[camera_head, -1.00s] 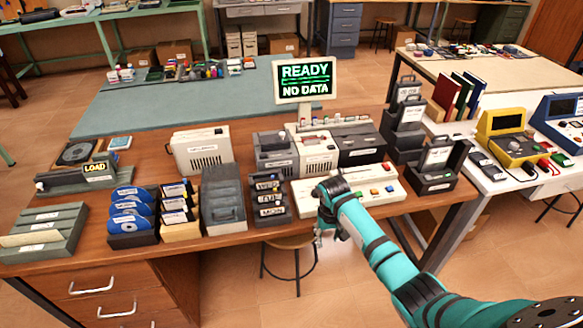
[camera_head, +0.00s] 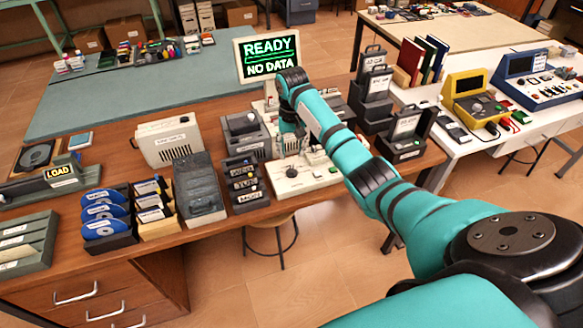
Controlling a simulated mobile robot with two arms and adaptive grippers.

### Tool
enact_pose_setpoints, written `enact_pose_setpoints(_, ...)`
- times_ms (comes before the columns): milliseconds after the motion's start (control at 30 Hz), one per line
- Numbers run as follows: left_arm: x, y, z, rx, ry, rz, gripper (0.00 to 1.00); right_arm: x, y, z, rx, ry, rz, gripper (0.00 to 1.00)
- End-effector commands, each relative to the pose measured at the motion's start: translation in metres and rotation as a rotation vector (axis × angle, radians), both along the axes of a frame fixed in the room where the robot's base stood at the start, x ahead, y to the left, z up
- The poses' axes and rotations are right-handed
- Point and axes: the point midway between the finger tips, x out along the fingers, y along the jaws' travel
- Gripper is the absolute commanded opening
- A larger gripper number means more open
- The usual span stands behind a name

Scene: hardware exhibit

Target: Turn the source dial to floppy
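The cream console (camera_head: 292,185) stands at the front edge of the brown wooden desk, with a small dark round dial (camera_head: 291,171) on its top left and coloured buttons to the right. The dial's markings are too small to read. My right arm reaches in from the lower right, and my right gripper (camera_head: 291,146) points down over the back of the console, close above and behind the dial. Its fingers are small and partly hidden by the arm, so I cannot tell whether they are open or touch anything. My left gripper is out of view.
The screen (camera_head: 268,56) behind reads "READY / NO DATA". Dark disk holders (camera_head: 244,180) and a grey case (camera_head: 199,190) stand left of the console. Black boxes (camera_head: 405,135) stand to its right. The pale workbench (camera_head: 480,150) at right holds yellow and blue devices.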

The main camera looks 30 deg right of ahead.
Motion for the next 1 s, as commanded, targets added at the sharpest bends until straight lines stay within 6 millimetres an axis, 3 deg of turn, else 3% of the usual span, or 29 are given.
enact_pose_setpoints(200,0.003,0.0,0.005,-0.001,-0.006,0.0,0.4,-0.001,0.0,-0.048,0.0,0.006,0.001,0.38)
enact_pose_setpoints(433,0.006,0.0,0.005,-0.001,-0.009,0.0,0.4,0.0,0.001,-0.082,-0.001,0.003,0.001,0.38)
enact_pose_setpoints(867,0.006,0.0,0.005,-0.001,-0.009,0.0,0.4,0.0,0.0,-0.093,-0.001,0.0,0.002,0.38)
enact_pose_setpoints(1000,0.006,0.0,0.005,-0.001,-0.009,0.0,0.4,0.0,0.0,-0.093,-0.001,0.0,0.002,0.2)
